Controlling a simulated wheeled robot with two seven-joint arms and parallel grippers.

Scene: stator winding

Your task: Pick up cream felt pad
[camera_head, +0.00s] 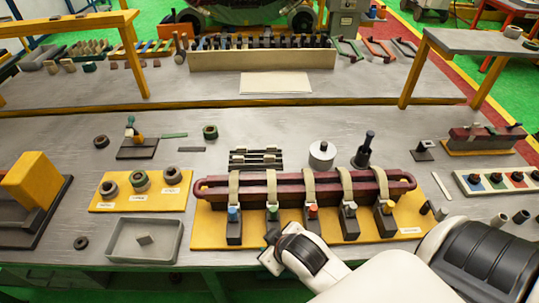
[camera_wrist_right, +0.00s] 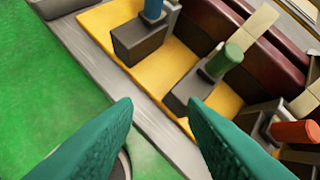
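A flat cream rectangle (camera_head: 275,83) lies on the far part of the grey bench, in front of a long pale box; it may be the cream felt pad, but its material cannot be told. My right gripper (camera_head: 268,250) is at the bench's front edge, just before the yellow base of the winding fixture, far from that rectangle. In the right wrist view its two teal fingers (camera_wrist_right: 160,103) are apart with nothing between them. That view shows no cream pad. My left gripper is not in view.
The dark red coil (camera_head: 330,190) with cream straps and several clamps stands beyond my right gripper. A grey tray (camera_head: 113,240) and a yellow ring board (camera_head: 100,205) lie to the left. Shelf legs flank the far bench.

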